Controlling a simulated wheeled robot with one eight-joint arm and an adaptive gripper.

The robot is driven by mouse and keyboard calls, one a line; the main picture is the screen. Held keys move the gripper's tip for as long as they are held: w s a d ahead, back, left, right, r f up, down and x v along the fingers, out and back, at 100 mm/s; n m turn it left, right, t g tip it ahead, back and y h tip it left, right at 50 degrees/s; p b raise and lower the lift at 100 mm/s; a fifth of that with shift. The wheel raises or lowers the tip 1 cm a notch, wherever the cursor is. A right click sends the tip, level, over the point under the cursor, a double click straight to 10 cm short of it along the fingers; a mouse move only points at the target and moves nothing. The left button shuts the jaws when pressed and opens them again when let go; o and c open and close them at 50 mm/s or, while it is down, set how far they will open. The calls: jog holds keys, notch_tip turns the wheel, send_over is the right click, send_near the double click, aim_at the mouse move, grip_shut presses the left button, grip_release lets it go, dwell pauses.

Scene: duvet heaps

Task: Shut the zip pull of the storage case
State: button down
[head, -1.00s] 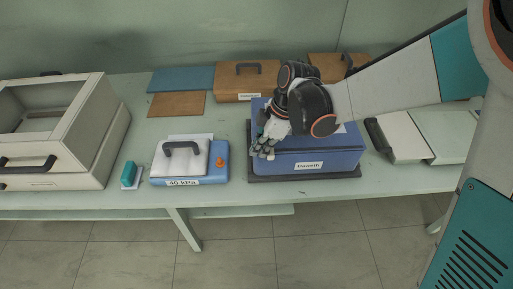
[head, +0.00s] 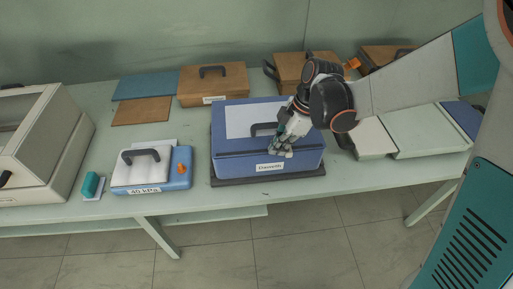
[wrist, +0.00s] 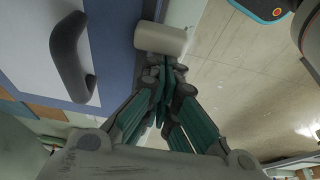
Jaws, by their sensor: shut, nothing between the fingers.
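The storage case (head: 235,161) is a blue box with a black lid handle, a pale sheet on its lid and a label on its front. My gripper (head: 280,151) is at its front upper edge, right of the middle. In the wrist view my gripper (wrist: 172,75) is shut and empty. A short beige cylinder (wrist: 160,38), perhaps the zip pull, sits at the case's edge just beyond the fingertips. I cannot tell whether they touch it. The case handle (wrist: 70,55) is to its left. In the head view my gripper hides that spot.
A blue-and-white device (head: 150,182) with an orange knob stands left of the case. Wooden boxes (head: 212,90) stand behind, and pale panels (head: 425,135) lie to the right. The table's front edge (head: 345,176) is close to the case.

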aim_at(289, 149)
jog(key=w+d, duration=0.1)
jog(key=d, duration=0.6)
jog(key=shift+w+d, duration=0.3)
jog(key=shift+d, duration=0.1)
jog(key=a, duration=0.4)
jog(key=shift+s+r, duration=0.15)
jog(key=shift+s, duration=0.25)
jog(key=p+v, duration=0.2)
jog(key=v, duration=0.7)
jog(key=shift+d+r+p, duration=0.2)
jog(key=shift+r+p, duration=0.15)
jog(key=shift+p, duration=0.05)
